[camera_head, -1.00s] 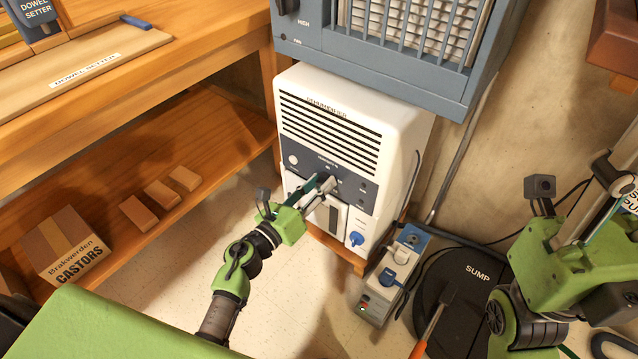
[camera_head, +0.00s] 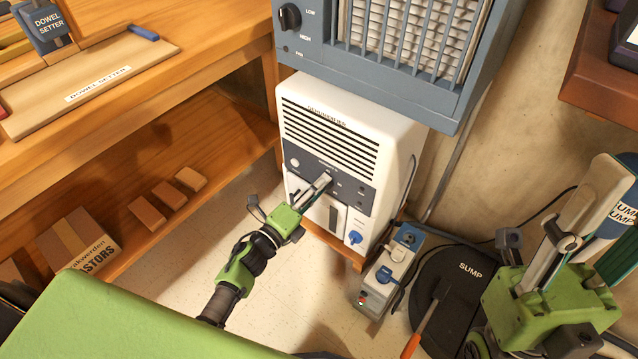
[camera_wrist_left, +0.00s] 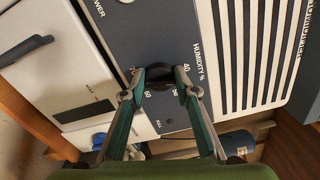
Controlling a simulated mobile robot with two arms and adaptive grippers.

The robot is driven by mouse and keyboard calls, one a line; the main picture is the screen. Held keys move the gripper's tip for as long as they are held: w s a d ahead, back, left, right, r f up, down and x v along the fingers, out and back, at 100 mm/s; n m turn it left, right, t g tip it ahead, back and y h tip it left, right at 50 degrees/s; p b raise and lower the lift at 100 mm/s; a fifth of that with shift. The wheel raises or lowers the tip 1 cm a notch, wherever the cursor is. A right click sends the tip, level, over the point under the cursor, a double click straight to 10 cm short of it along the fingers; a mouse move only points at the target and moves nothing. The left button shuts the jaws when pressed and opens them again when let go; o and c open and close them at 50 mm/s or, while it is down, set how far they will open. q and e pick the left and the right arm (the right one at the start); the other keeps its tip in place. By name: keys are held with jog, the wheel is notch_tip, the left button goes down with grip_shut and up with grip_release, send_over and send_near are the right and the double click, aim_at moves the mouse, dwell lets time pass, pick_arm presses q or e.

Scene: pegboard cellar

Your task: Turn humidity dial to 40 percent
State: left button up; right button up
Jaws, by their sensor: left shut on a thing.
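The humidity dial (camera_wrist_left: 160,84) is a dark knob on the grey panel of the white dehumidifier (camera_head: 398,135). In the left wrist view, "HUMIDITY %" is printed beside it, with a 40 mark at its upper right and other numbers around it. My left gripper (camera_head: 325,182) is shut on the dial, one fingertip on either side, as the left wrist view (camera_wrist_left: 160,88) shows. The fingers cover parts of the knob, and I cannot read its pointer. My right gripper (camera_head: 580,215) is at the right of the head view, well away from the dial; its jaw opening is unclear.
A grey-blue heater (camera_head: 375,80) overhangs the dehumidifier. A wooden workbench (camera_head: 200,75) stands at the left, with blocks and a castors box (camera_head: 75,240) on its lower shelf. A pump unit (camera_head: 390,270) and a black sump cover (camera_head: 465,270) are at lower right.

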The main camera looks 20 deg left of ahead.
pick_arm(q)
jog(key=shift+a+n+p, duration=0.1)
jog(key=shift+n+p, duration=0.4)
jog(key=shift+n, duration=0.9)
jog(key=o, duration=1.1)
jog(key=shift+c, duration=0.2)
jog(key=v, duration=1.2)
